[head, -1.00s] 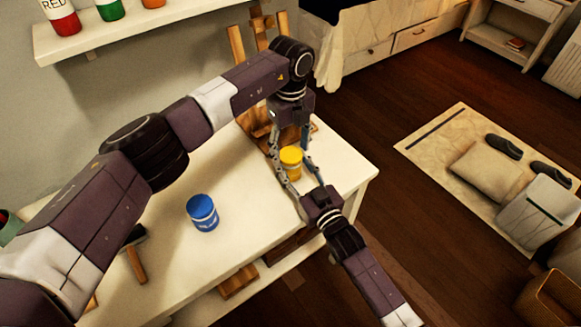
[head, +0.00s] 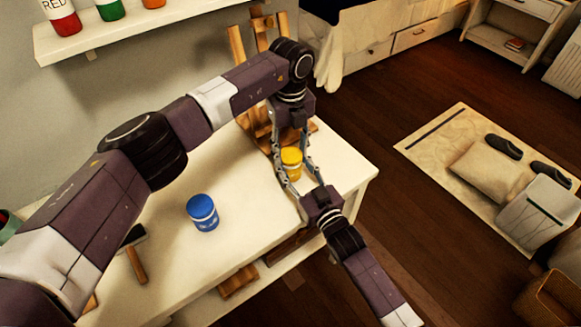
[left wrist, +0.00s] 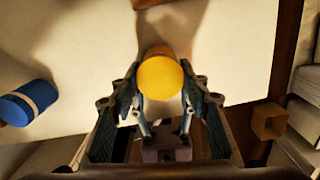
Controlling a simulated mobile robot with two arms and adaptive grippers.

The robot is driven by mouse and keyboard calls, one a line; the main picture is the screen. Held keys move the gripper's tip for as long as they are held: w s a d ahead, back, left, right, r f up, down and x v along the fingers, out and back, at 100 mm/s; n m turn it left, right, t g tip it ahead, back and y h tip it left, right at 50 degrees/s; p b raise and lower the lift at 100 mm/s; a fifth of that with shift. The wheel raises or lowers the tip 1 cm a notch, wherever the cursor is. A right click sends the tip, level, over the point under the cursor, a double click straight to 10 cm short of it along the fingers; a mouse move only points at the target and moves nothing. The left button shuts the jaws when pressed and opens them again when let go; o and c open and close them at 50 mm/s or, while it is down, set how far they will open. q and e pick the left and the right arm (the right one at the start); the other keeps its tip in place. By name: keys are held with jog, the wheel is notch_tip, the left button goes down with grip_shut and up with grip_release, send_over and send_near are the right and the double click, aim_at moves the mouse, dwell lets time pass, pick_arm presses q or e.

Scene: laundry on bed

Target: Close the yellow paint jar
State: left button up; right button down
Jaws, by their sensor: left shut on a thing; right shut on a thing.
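The yellow paint jar (head: 292,172) stands upright near the right end of the white table. Its yellow lid (head: 290,155) appears on top of it; I cannot tell how tightly it sits. The lid also shows as a round disc in the left wrist view (left wrist: 160,77), hiding most of the jar. My left gripper (head: 291,152) comes down from above, shut on the lid with its fingers at either side. My right gripper (head: 294,174) reaches in from the lower right, shut on the jar's body. The exact finger contacts are partly hidden.
A blue jar (head: 203,213) stands on the white table (head: 180,262) to the left. A wooden easel (head: 262,128) stands behind the yellow jar. A brush-like tool (head: 136,262) lies at the left. A wall shelf (head: 130,28) holds several paint bottles.

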pick_arm(q)
jog(key=shift+m, duration=0.6)
jog(key=o, duration=1.3)
jog(key=shift+r, duration=2.3)
jog(key=shift+c, duration=0.4)
